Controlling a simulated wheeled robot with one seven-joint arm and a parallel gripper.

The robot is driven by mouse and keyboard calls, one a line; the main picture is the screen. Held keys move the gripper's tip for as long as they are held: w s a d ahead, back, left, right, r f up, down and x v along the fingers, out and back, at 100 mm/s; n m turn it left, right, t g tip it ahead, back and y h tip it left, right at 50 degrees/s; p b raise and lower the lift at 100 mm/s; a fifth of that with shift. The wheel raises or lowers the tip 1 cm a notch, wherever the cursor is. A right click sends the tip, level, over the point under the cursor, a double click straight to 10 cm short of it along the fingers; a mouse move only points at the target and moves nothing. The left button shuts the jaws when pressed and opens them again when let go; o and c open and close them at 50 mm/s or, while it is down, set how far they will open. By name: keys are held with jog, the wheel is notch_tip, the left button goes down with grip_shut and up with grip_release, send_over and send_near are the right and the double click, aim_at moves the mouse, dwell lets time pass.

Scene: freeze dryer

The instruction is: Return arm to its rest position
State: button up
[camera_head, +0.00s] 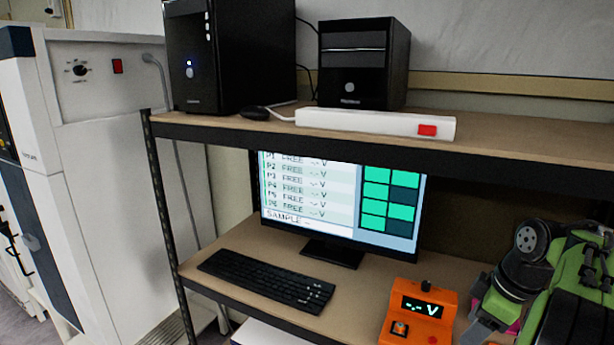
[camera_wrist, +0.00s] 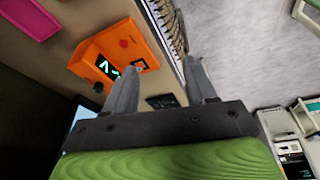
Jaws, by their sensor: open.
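My arm (camera_head: 575,290), green and black, is folded at the lower right of the head view, in front of the right part of the shelf. An orange meter (camera_wrist: 128,40) lies beyond the fingertips, toward the upper left. The same meter (camera_head: 418,312) stands on the lower shelf in the head view, left of my arm. Its display reads "-.- V".
The lower shelf (camera_head: 236,245) holds a black keyboard (camera_head: 266,279) and a monitor (camera_head: 338,207). The upper shelf carries two black computer cases (camera_head: 228,60) and a white power strip (camera_head: 370,122). A white cabinet (camera_head: 110,200) stands at left. A pink object (camera_wrist: 30,16) shows in the wrist view.

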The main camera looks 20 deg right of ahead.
jog(key=w+a+r+m+t, duration=0.1)
jog(key=w+a+r, duration=0.1)
jog(key=a, duration=0.9)
jog(key=w+a+r+m, duration=0.1)
jog(key=w+a+m, duration=0.1)
jog(key=a, duration=1)
jog(key=s+a+f+m+t+h, duration=0.1)
jog(key=s+a+f+m, duration=0.1)
jog(key=s+a, duration=0.5)
jog(key=shift+s+a+f+m+t, duration=0.3)
jog(key=shift+s+f, duration=0.5)
jog(key=shift+s, duration=0.45)
jog(key=shift+w, duration=0.1)
